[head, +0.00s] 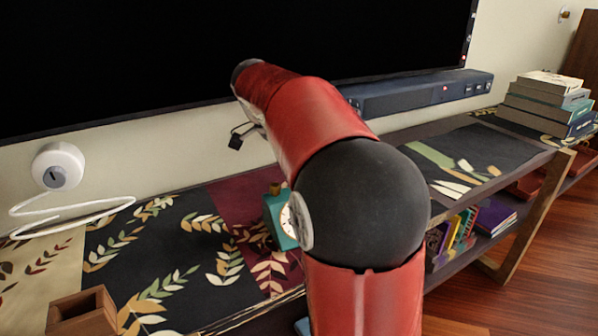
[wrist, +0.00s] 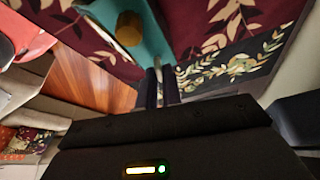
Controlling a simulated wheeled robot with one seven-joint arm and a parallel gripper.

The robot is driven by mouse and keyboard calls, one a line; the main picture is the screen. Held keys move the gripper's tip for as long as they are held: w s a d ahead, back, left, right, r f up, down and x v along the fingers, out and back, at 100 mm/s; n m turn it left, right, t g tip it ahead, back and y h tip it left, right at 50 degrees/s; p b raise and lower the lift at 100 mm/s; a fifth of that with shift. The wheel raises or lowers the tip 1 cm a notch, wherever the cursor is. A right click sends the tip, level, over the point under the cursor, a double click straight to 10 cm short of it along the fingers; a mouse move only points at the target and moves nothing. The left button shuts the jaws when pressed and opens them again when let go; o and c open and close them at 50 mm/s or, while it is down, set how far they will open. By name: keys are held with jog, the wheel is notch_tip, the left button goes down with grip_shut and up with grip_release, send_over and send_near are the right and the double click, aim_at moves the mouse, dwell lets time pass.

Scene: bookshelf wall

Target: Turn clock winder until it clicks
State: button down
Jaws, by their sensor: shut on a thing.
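The teal clock (head: 277,222) stands on the patterned runner, its white dial partly hidden behind my red arm in the head view. A brass knob (head: 275,188) sits on its top. In the wrist view the clock (wrist: 152,38) is at the upper middle, with the brass knob (wrist: 128,29) on it. My gripper (wrist: 160,80) is at the clock's side, its dark fingers close together on a small pale metallic piece, the winder (wrist: 158,64). The winder is mostly hidden between the fingers. In the head view my arm hides the fingertips.
A soundbar (head: 420,92) lies under the large dark screen (head: 200,50). A white round device (head: 58,166) with a cable is at the left, and a wooden box (head: 82,312) at the front left. Stacked books (head: 548,100) are at the right. The runner left of the clock is clear.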

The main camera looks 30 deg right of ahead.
jog(key=shift+m, duration=0.6)
jog(key=c, duration=1.6)
grip_release()
jog(key=shift+o, duration=0.2)
jog(key=shift+r, duration=0.1)
jog(key=v, duration=0.7)
jog(key=shift+w+r, duration=0.2)
jog(key=shift+r, duration=0.05)
jog(key=shift+a, duration=0.1)
